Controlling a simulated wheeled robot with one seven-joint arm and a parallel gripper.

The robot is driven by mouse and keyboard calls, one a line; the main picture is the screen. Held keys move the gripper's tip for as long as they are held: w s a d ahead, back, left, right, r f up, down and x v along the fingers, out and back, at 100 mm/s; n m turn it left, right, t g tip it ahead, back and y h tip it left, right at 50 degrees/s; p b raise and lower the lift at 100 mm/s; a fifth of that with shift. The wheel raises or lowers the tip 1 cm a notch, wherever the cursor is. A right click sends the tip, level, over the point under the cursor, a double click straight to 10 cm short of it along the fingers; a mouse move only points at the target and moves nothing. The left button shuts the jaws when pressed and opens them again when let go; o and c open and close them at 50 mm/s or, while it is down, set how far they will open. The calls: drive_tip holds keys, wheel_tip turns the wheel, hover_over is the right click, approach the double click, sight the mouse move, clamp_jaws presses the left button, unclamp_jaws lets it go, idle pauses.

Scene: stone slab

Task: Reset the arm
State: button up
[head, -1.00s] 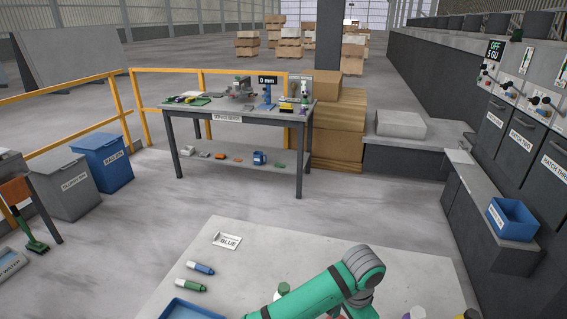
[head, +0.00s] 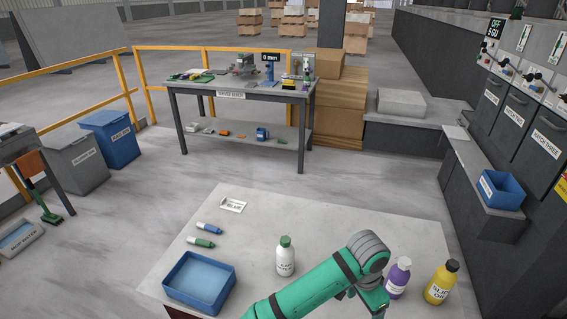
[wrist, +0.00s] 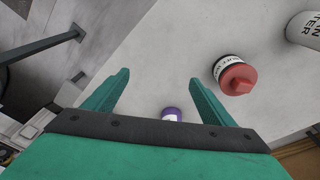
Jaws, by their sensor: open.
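My green arm (head: 320,285) reaches over the stone slab (head: 340,230) in the head view, its end running out at the bottom edge. In the wrist view my gripper (wrist: 158,78) is open, with nothing between its two green fingers. A white bottle (wrist: 306,28) is at the upper right. In the head view a white bottle with a green cap (head: 285,258) stands left of the arm. A purple bottle (head: 397,278) stands right of it.
A yellow bottle (head: 440,283) stands at the slab's right. A cluttered bench (head: 240,88) stands behind across open floor. A blue bin (head: 502,190) is on the right ledge.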

drive_tip(key=s+d+r+n+t+h, duration=0.15)
drive_tip(key=d+h, duration=0.25)
drive_tip(key=d, duration=0.4)
drive_tip(key=s+d+r+n+t+h, duration=0.1)
drive_tip(key=d+r+n+h, duration=0.1)
drive_tip(key=d+h, duration=0.5)
drive_tip(key=s+a+f+n+t+y, duration=0.4)
drive_tip(key=s+a+n+t+y, duration=0.15)
drive_tip(key=a, duration=0.55)
drive_tip(key=s+a+f+n+t+y, duration=0.45)
drive_tip(key=s+a+n+t, duration=0.2)
drive_tip(key=a, duration=0.45)
drive_tip(key=s+a+r+m+y, duration=0.1)
drive_tip(key=s+a+r, duration=0.1)
drive_tip(key=s+a, duration=0.5)
drive_tip(key=s+a+r+m+y, duration=0.1)
drive_tip(key=s+a+r, duration=0.1)
drive_tip(key=s+a, duration=0.5)
drive_tip(key=s, duration=0.3)
drive_tip(key=shift+a+r+t+y, duration=0.25)
drive_tip(key=shift+a+t+y, duration=0.05)
drive_tip(key=shift+t+y, duration=0.1)
